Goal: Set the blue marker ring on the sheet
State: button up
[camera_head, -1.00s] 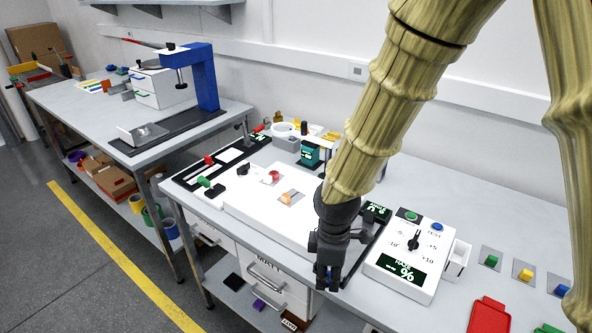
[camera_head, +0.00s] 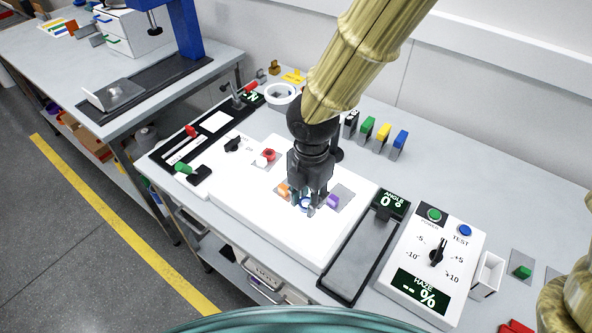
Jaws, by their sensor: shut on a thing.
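My gripper (camera_head: 309,198) points down over the bright white light panel (camera_head: 262,219). It is shut on the blue marker ring (camera_head: 305,205), a small ring showing between the fingertips. A greyish sheet (camera_head: 346,192) lies on the panel under and behind the fingers. An orange block (camera_head: 283,189) is at its left and a purple block (camera_head: 333,201) at its right. The gripper hides much of the sheet. I cannot tell whether the ring touches it or hangs just above.
A dark tray-like stage (camera_head: 358,258) with an angle display (camera_head: 391,202) is right of the panel. A white haze meter (camera_head: 433,262) stands beyond it. Red-topped (camera_head: 268,155) and black (camera_head: 233,144) knobs stand left. Coloured blocks (camera_head: 383,132) stand behind.

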jog(key=w+a+p, duration=0.1)
jog(key=w, duration=0.2)
jog(key=w+a, duration=0.1)
jog(key=w, duration=0.2)
jog(key=w+a+p, duration=0.1)
jog(key=w, duration=0.3)
jog(key=shift+f+p, duration=0.35)
jog(key=shift+f, duration=0.05)
jog(key=shift+f+p, duration=0.65)
jog(key=shift+f, duration=1.2)
jog(key=shift+f, duration=0.2)
jog(key=o, duration=0.7)
jog(key=shift+r, duration=0.1)
notch_tip(320, 180, up, 12)
jog(key=shift+r+b, duration=0.1)
jog(key=shift+b, duration=0.9)
